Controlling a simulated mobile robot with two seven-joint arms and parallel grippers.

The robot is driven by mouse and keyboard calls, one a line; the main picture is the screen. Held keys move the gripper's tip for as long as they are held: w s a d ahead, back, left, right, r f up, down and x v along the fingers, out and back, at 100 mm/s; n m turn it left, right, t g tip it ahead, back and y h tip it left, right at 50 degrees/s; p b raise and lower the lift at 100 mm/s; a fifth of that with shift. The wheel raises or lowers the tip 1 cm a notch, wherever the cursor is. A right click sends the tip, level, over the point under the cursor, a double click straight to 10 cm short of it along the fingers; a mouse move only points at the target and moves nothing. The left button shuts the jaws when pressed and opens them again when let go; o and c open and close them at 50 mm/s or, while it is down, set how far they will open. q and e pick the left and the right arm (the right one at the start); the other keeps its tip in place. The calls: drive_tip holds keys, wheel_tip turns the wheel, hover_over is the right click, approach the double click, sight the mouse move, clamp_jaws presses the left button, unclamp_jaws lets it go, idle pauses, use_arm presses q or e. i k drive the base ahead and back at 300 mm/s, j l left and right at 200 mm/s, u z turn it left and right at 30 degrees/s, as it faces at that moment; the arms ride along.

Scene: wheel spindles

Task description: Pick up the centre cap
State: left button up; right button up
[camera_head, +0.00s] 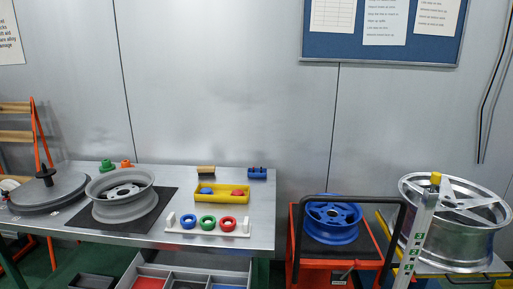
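No part labelled as the centre cap can be singled out. A small blue domed piece (207,191) and a small red domed piece (238,193) lie in a yellow tray (222,199) on the grey table; they look cap-like, but are too small to be sure. A grey wheel rim (121,207) lies on a dark mat at the table's left. A blue wheel (333,222) sits on the red cart and a silver wheel (455,243) lies at the far right. Neither of my grippers is in view.
A white rack (240,232) holds blue, green and red rings at the table's front edge. A dark disc with a spindle (48,190) stands at the left. An upright post with a yellow top (422,225) and a dark cart handle rise at the right.

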sight(205, 190)
drive_tip(key=i+l, duration=0.75)
drive_tip(key=i, duration=0.15)
